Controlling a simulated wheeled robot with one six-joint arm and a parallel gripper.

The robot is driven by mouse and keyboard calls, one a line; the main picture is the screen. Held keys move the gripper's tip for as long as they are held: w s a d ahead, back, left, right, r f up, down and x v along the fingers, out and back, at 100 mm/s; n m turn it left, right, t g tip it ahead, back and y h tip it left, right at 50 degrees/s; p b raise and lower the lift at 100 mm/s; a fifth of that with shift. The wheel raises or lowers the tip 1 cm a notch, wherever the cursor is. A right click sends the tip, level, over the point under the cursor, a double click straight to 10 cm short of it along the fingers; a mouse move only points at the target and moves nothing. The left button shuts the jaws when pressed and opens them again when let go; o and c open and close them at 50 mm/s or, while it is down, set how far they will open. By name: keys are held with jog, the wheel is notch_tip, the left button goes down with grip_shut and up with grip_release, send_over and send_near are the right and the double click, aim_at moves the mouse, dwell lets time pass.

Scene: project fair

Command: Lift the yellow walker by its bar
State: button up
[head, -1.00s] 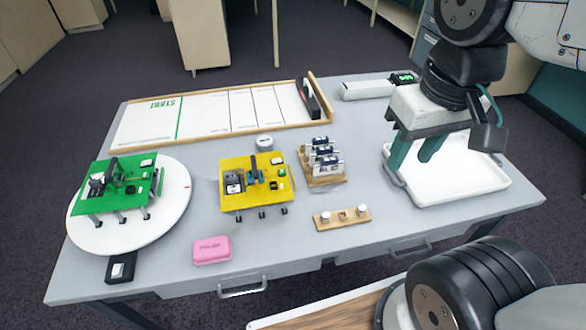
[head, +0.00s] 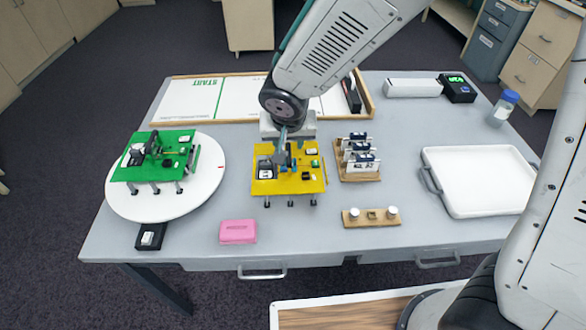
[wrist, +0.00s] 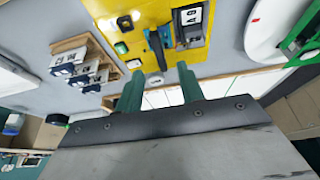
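The yellow walker (head: 312,184) is a flat yellow board on short grey legs, standing on the grey table, with small parts on top. It also shows in the wrist view (wrist: 110,14). My gripper (wrist: 161,80) is open and empty, over the walker's far side. In the wrist view the bar lies just ahead of the two green fingertips, lined up with the gap between them. I cannot tell the remaining distance.
A green walker (head: 130,172) stands on a white round plate (head: 205,190) at left. A rack of small modules (head: 360,175) is close on the walker's right. A pink box (head: 238,231) lies in front. A white tray (head: 480,178) is at right, a START board (head: 203,98) behind.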

aim_at(289, 154)
jog(key=x, duration=0.8)
grip_shut()
